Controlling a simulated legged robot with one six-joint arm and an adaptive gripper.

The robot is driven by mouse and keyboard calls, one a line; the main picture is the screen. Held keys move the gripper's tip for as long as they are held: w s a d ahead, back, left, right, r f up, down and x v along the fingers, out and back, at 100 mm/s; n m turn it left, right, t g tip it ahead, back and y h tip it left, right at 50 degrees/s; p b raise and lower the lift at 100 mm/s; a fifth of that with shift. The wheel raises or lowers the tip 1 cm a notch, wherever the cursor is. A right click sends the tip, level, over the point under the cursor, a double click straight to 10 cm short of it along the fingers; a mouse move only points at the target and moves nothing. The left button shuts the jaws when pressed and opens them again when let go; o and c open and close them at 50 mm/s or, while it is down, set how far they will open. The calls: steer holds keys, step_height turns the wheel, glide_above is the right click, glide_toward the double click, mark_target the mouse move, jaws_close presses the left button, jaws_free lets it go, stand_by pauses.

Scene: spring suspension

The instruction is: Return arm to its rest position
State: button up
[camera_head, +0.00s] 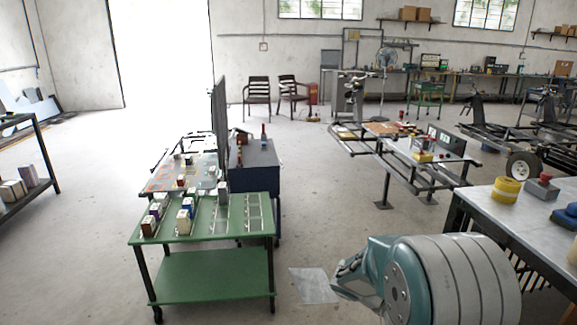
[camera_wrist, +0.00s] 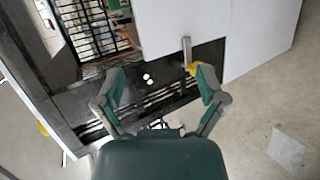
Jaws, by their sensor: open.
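My arm shows in the head view at the lower right, a large grey and teal rounded link. My gripper (camera_head: 345,272) sits at its left end, partly hidden by the arm, above the floor. In the wrist view my gripper (camera_wrist: 160,88) has its two teal fingers spread wide apart with nothing held between them. Behind the fingers are a dark slatted frame and a white panel (camera_wrist: 265,30).
A green cart (camera_head: 205,218) with several small boxes stands left of my arm. A grey-topped table (camera_head: 480,200) with a yellow roll (camera_head: 506,189) is close on the right. A metal frame bench (camera_head: 410,150) stands behind. The floor (camera_head: 325,225) between is clear.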

steer(key=s+a+r+t+y, duration=0.4)
steer(key=s+a+r+y, duration=0.2)
steer(key=s, duration=0.3)
steer(key=s+a+r+n+t+y, duration=0.1)
steer(key=s+a+r+t+y, duration=0.3)
steer(key=s+a+r, duration=0.3)
steer(key=s+y, duration=0.1)
steer(key=s, duration=0.2)
steer(key=shift+a+r+n+y, duration=0.25)
steer(key=shift+a+n+y, duration=0.05)
steer(key=shift+a+y, duration=0.1)
